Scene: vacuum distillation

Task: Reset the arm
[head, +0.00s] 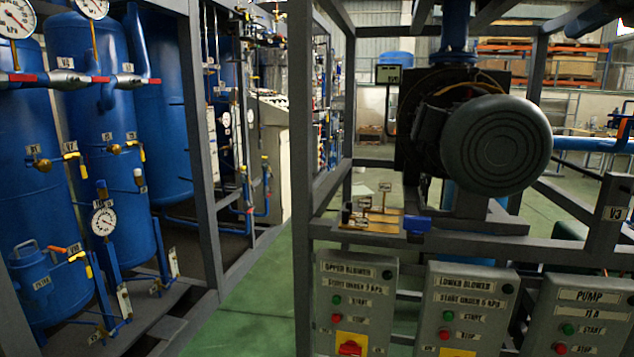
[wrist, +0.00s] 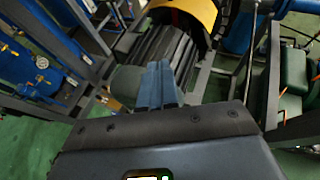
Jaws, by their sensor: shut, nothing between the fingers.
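My gripper (wrist: 159,82) shows in the wrist view, with its two blue-grey fingers together and nothing between them. The fingers point up the picture towards a dark ribbed machine body (wrist: 168,50) with a yellow rounded cover (wrist: 205,12). I cannot tell how far the fingertips are from it. I make out no part of my arm or gripper in the head view.
In the head view, a steel frame (head: 301,180) carries a large motor (head: 496,145) above control boxes labelled upper blower (head: 352,300), lower blower (head: 463,310) and pump (head: 583,315). Blue tanks (head: 100,150) with gauges stand left. Green floor (head: 255,300) lies clear between.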

